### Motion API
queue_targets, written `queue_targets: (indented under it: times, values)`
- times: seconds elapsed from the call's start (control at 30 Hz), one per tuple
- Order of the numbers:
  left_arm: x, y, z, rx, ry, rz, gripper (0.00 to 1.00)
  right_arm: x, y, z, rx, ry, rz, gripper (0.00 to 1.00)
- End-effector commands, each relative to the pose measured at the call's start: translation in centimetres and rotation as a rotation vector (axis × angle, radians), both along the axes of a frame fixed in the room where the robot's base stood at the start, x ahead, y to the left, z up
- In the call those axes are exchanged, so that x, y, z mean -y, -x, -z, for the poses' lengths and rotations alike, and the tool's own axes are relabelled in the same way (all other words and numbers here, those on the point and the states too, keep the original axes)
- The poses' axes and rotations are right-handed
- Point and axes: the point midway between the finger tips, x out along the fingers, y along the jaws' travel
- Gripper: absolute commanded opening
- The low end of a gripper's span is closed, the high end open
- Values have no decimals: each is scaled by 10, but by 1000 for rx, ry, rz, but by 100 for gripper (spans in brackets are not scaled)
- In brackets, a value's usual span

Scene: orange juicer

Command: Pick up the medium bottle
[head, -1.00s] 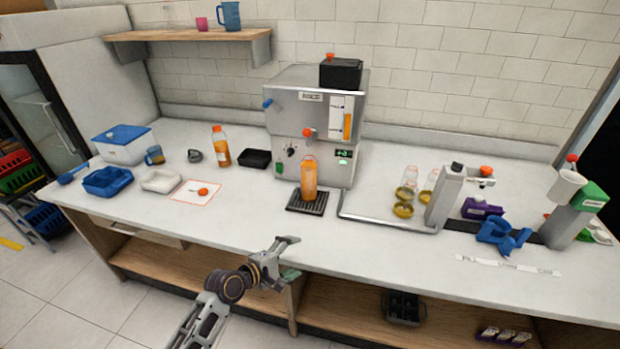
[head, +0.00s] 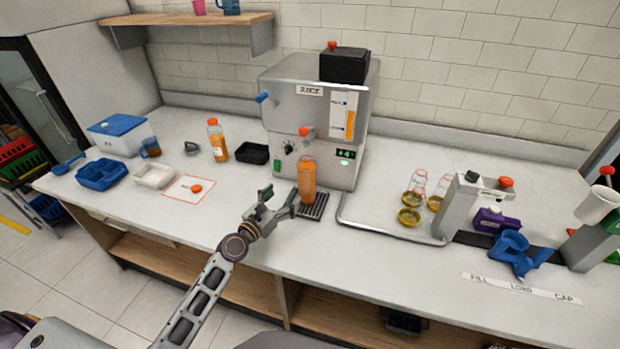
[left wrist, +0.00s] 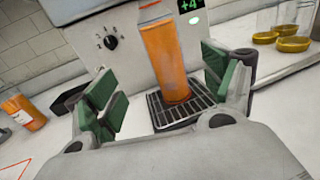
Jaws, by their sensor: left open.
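An orange-filled bottle (head: 307,180) stands upright on the black drip grate (head: 315,208) in front of the juicer (head: 318,120). It also shows in the left wrist view (left wrist: 166,62), between and beyond my fingers. My left gripper (head: 283,198) is open and empty, just in front and to the left of this bottle. Its green finger pads (left wrist: 160,88) are spread wide in the left wrist view. Another orange bottle with an orange cap (head: 217,140) stands further left on the counter. Which bottle is the medium one I cannot tell for sure. My right gripper is not in view.
A black tray (head: 253,154) lies left of the juicer. Blue (head: 102,174) and white (head: 154,176) trays are at the left. The front counter is mostly clear.

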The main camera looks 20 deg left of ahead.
Motion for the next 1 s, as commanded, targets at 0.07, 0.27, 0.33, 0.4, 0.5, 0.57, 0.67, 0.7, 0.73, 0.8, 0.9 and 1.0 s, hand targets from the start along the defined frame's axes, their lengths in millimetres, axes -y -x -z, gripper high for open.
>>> queue_targets:
  times: [0.07, 0.27, 0.33, 0.4, 0.5, 0.57, 0.67, 0.7, 0.73, 0.8, 0.9, 1.0]
  values:
    - [-1, -1, 0, 0, 9, -3, 83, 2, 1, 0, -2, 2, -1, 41]
    - [-1, 0, -1, 0, 7, -3, 83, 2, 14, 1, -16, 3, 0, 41]
    - [-1, -1, -1, 0, 7, -2, 83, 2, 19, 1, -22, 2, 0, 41]
    - [0, -2, -1, 0, 6, -2, 83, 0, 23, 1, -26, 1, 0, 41]
    - [0, -5, -1, 1, 7, -2, 83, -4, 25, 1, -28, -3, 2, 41]
    - [1, -8, -1, 1, 7, -2, 83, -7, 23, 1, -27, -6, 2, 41]
    - [3, -14, -1, 1, 7, -2, 83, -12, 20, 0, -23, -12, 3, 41]
    - [4, -18, -2, 2, 6, -2, 83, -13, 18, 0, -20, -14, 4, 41]
    - [4, -20, -2, 2, 6, -2, 83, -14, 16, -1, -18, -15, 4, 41]
    - [6, -25, -1, 2, 6, -2, 83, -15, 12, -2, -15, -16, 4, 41]
    - [9, -33, -1, 1, 7, -1, 83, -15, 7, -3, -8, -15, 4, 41]
    - [11, -41, -1, 1, 7, -1, 83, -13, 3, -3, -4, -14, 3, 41]
